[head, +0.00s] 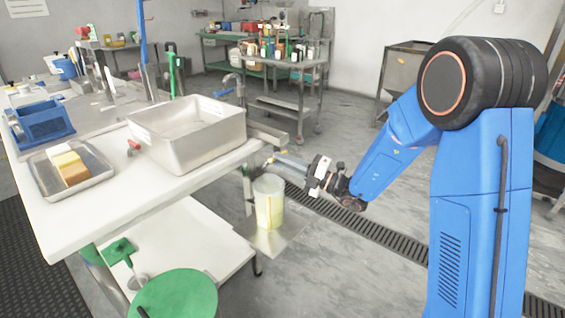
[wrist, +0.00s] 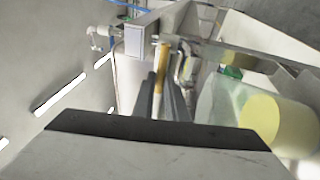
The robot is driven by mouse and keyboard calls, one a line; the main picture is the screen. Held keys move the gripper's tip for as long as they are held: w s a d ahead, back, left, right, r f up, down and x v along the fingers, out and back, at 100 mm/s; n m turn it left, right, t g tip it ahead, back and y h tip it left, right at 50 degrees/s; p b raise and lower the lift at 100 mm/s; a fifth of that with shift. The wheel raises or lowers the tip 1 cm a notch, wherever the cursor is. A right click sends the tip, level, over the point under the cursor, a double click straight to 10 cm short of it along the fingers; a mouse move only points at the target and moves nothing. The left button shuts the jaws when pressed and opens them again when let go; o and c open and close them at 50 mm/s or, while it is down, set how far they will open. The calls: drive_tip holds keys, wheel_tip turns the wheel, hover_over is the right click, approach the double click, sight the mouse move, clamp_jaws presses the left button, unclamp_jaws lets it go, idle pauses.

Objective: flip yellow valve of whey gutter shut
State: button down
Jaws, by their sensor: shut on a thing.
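The whey gutter (head: 268,136) is a metal channel at the right end of the white table, beside the steel vat. My gripper (head: 279,159) reaches in from the right, just below the gutter's end. In the wrist view my gripper (wrist: 165,90) has its grey fingers closed around the narrow yellow valve handle (wrist: 159,68). The handle points lengthwise between the fingers. The valve body is mostly hidden, so I cannot tell how far the valve is turned.
A translucent bucket (head: 269,203) with pale yellow contents stands on a low metal plate below the gripper. The steel vat (head: 187,138), a tray (head: 98,174) with blocks and a blue crate (head: 40,127) are on the table. A green round lid (head: 175,295) is in front.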

drive_tip(key=c, duration=1.8)
unclamp_jaws()
drive_tip(key=shift+o, duration=0.2)
drive_tip(key=shift+d, duration=0.1)
drive_tip(key=v, duration=1.7)
drive_tip(key=shift+d+f, duration=0.1)
drive_tip(key=shift+s, duration=0.1)
